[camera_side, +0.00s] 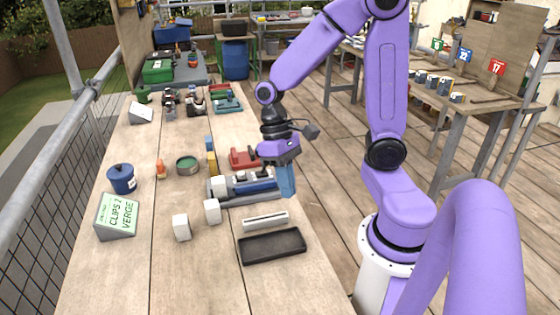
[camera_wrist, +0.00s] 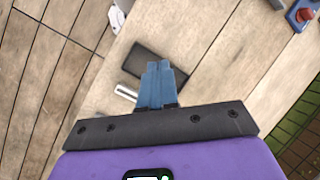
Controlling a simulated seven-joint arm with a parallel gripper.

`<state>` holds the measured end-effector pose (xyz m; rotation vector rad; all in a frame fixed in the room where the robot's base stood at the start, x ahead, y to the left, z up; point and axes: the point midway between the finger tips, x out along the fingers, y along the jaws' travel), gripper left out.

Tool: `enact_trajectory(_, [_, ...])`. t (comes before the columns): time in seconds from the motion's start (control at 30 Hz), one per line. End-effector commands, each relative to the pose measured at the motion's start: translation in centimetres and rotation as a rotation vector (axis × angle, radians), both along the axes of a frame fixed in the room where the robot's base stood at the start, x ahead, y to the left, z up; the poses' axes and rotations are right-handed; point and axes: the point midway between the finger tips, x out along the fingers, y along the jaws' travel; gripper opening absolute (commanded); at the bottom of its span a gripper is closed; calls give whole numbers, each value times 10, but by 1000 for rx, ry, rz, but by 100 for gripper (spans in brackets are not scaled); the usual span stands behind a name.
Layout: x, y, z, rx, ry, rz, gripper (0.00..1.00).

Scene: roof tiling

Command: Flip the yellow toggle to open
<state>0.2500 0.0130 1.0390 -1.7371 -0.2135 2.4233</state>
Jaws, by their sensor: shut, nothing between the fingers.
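My gripper (camera_side: 287,192) is shut and empty, with its blue fingers pointing down above the right edge of the workbench. In the wrist view the fingers of my gripper (camera_wrist: 158,66) are together, with nothing between them. A small yellow upright piece (camera_side: 211,162) stands on the bench left of my gripper, apart from it, with a blue block behind. It may be the yellow toggle; its position, open or shut, is too small to tell. A grey and blue fixture (camera_side: 245,187) lies between it and my gripper. I cannot identify a yellow toggle in the wrist view.
A red device (camera_side: 243,158) sits behind the fixture. A black tray (camera_side: 272,246) and a pale slotted bar (camera_side: 265,221) lie in front. White blocks (camera_side: 181,227), a sign (camera_side: 118,216), a blue pot (camera_side: 121,179) and a green tin (camera_side: 187,165) stand left.

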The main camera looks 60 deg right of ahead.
Motion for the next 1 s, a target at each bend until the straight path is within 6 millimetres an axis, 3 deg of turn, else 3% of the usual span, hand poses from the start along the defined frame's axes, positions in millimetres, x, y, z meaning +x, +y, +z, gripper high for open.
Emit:
enact_trajectory(0.57, [72, -86, -33, 166, 281, -888, 0])
enact_trajectory(1.0, [97, -193, -63, 398, 444, -1550, 0])
